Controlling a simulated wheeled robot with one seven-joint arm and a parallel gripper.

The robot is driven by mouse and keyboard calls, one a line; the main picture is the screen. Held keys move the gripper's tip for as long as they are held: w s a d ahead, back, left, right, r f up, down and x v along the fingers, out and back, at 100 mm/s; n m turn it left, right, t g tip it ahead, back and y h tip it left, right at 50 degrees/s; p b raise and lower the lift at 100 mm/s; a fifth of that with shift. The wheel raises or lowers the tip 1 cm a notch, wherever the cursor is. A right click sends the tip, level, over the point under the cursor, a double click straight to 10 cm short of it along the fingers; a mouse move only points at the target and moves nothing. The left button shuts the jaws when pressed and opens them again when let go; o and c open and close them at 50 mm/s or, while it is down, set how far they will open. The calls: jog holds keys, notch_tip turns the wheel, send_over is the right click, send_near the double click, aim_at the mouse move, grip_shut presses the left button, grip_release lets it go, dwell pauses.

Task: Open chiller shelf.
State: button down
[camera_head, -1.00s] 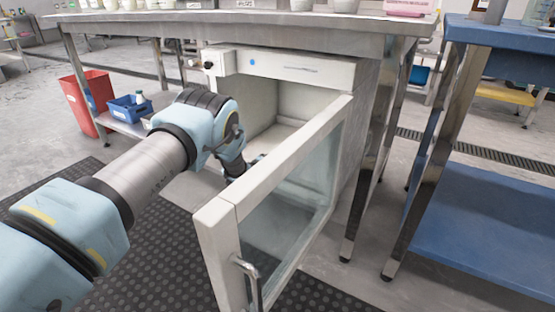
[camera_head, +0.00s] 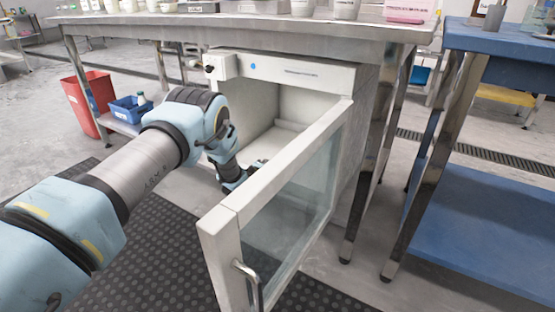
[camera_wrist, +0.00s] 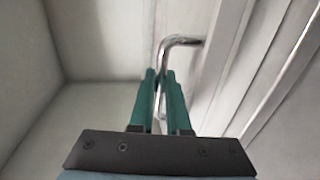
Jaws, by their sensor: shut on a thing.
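The white chiller (camera_head: 300,72) stands under the steel bench, its glass-paned door (camera_head: 285,225) swung wide open toward me. My gripper (camera_wrist: 160,82) has its green fingers closed on a shiny bent metal handle (camera_wrist: 182,41) in the wrist view. The handle joins a pale panel (camera_wrist: 205,75), which seems to be the shelf front. In the head view my gripper (camera_head: 236,182) is low at the chiller opening, left of the open door. The fingertips and handle are mostly hidden there by my wrist. A pale shelf edge (camera_head: 258,163) shows beside it.
The open door with its own bar handle (camera_head: 248,280) stands close on the right of my arm. The steel bench top (camera_head: 240,28) overhangs the chiller. A red bin (camera_head: 88,100) and blue crate (camera_head: 130,109) stand at left. Dark matting (camera_head: 160,250) covers the floor in front.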

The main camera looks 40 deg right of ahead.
jog(key=f+p+v, duration=0.2)
jog(key=p+v, duration=0.2)
jog(key=v, duration=0.6)
jog(key=a+f+p+v, duration=0.1)
jog(key=p+v, duration=0.4)
jog(key=v, duration=0.6)
jog(key=shift+f, duration=0.6)
jog(key=shift+a, duration=0.1)
jog(key=c, duration=1.2)
grip_release()
jog(key=shift+s, duration=0.1)
jog(key=shift+o, duration=0.2)
jog(key=shift+a, duration=0.1)
jog(key=p+v, duration=0.1)
jog(key=v, duration=0.9)
jog(key=shift+a+p, duration=0.3)
jog(key=shift+p, duration=0.1)
jog(key=shift+r, duration=0.1)
